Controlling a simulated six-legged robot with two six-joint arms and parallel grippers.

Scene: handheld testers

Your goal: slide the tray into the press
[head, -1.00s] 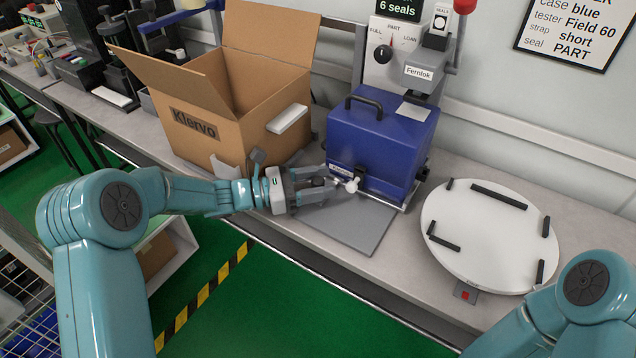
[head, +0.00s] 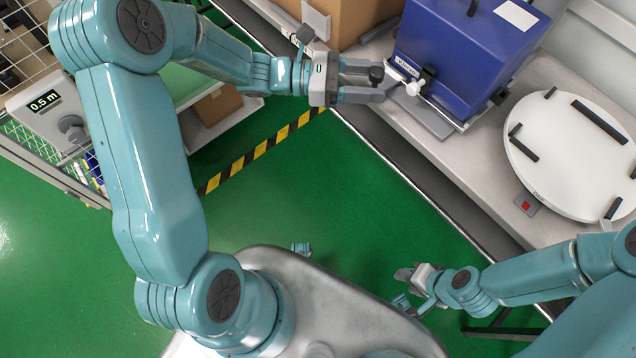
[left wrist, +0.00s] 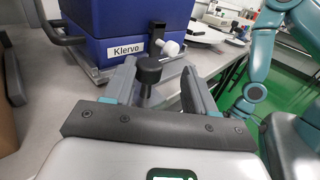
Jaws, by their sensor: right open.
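The tray (head: 472,124) is a thin silver-edged plate under the blue case (head: 455,45), which has a "Klervo" label and a white knob (head: 413,89). The tray's edge also shows in the left wrist view (left wrist: 100,74). My left gripper (head: 372,81) is at the front of the case. In the left wrist view its fingers (left wrist: 158,70) stand on either side of a black knob (left wrist: 150,70), with gaps visible. My right gripper (head: 405,274) is open and empty, low over my base, away from the bench.
A cardboard box (head: 352,18) stands left of the case. A round white turntable (head: 565,150) with black stops is to the right, near a red button (head: 526,205). A grey plate lies on the bench in front of the case. Green floor is open below.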

